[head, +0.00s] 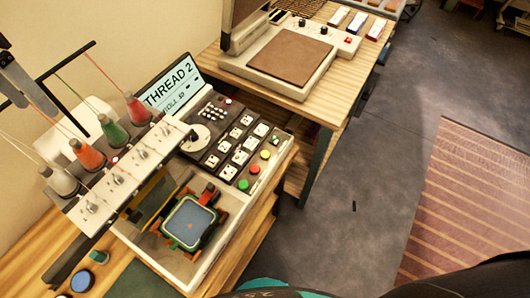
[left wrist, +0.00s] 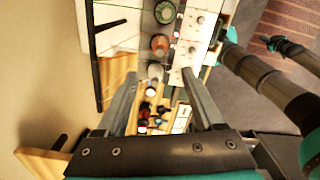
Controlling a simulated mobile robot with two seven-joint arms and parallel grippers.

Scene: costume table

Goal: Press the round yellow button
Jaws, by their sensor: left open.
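The round yellow button (head: 265,154) is on the dark control panel of the embroidery machine, in the head view. It is the upper right one of a row, with a red button (head: 255,170) and a green button (head: 243,184) below it. My left gripper (head: 18,78) is at the upper left edge of the head view, partly cut off, by the thread stand and well away from the button. In the left wrist view its two grey fingers (left wrist: 162,100) are spread with nothing held. I cannot make out the yellow button there. My right gripper is not in view.
Thread cones (head: 88,152) and a thread rail (head: 70,60) stand left of the panel. A screen (head: 170,88) reads "THREAD 2". A blue-topped hoop (head: 188,221) lies in the machine's bed. A heat press (head: 285,62) stands on the table behind. Open floor is at right.

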